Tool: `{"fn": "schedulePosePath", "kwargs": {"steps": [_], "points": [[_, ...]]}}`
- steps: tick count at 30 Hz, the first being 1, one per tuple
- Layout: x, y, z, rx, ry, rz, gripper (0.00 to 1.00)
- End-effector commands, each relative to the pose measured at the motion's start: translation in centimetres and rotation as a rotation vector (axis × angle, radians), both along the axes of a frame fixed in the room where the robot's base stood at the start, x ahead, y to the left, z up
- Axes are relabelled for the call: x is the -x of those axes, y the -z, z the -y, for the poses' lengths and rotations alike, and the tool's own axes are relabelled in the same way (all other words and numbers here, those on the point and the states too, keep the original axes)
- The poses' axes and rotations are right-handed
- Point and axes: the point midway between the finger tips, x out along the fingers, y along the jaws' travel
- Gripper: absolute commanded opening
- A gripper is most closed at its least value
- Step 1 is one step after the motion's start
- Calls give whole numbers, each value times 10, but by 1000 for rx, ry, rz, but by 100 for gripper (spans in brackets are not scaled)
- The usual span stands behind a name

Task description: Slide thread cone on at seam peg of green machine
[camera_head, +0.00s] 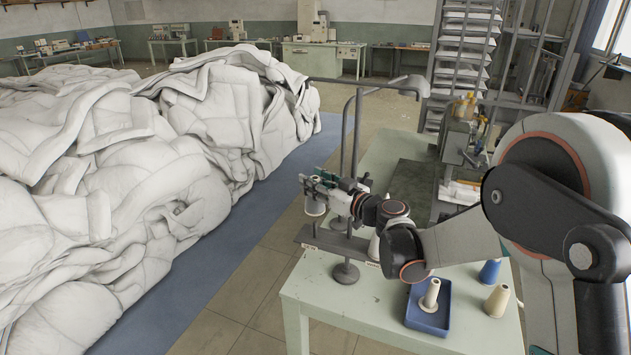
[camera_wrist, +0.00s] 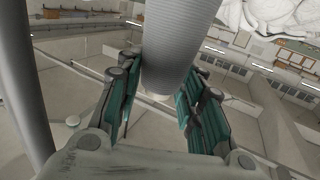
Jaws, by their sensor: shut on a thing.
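My gripper (camera_head: 318,184) is at the thread stand over the left part of the table. It is shut on a pale grey thread cone (camera_head: 314,206), held above the stand's base bar (camera_head: 335,241). In the wrist view the ribbed cone (camera_wrist: 180,50) sits between the two green-padded fingers (camera_wrist: 160,110). The base bar carries small labels, too small to read, at its left end (camera_head: 310,247) and right end (camera_head: 373,264). A white cone (camera_head: 375,246) stands near the right label, partly behind my arm. The peg below the held cone cannot be made out.
The stand's grey pole (camera_head: 357,130) rises close behind my gripper. A blue tray (camera_head: 414,316) on the table (camera_head: 385,329) holds a cream cone (camera_head: 431,293). A blue cone (camera_head: 489,271) and another cream cone (camera_head: 497,301) stand beside it. White duvets (camera_head: 130,190) fill the left.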

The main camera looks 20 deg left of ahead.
Motion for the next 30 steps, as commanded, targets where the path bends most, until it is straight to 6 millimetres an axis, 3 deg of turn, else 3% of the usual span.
{"fn": "schedulePosePath", "kwargs": {"steps": [12,30], "points": [[0,36,0,0,0,0,7],[0,37,0,0,0,0,7]]}}
